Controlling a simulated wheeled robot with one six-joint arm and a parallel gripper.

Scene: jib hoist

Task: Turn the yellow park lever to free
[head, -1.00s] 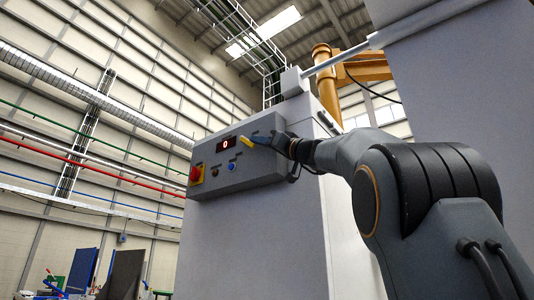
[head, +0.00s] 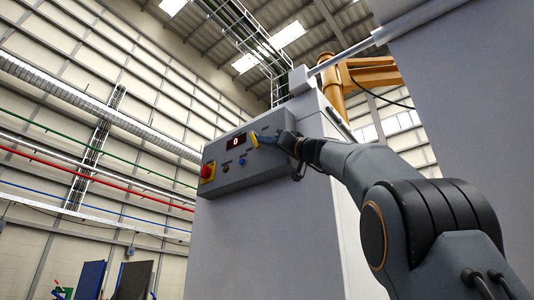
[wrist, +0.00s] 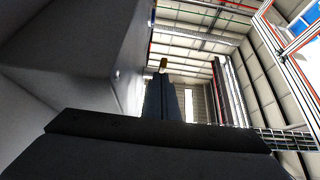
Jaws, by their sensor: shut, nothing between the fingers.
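The yellow park lever (head: 254,140) is on the front of the grey control box, right of the display. It looks short and steeply angled. My gripper (head: 264,139) is shut and empty, its fingertips right at the lever from the right side. In the wrist view the dark shut fingers (wrist: 163,95) point away from the camera, and the yellow lever end (wrist: 163,64) shows just past their tips. I cannot tell if they touch. Any marking for free is too small to read.
The control box (head: 222,181) also carries a red emergency button (head: 208,170) on yellow, a lit display (head: 236,141) and a blue button (head: 242,162). It sits on a large grey cabinet (head: 270,240). An orange jib (head: 335,88) stands behind.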

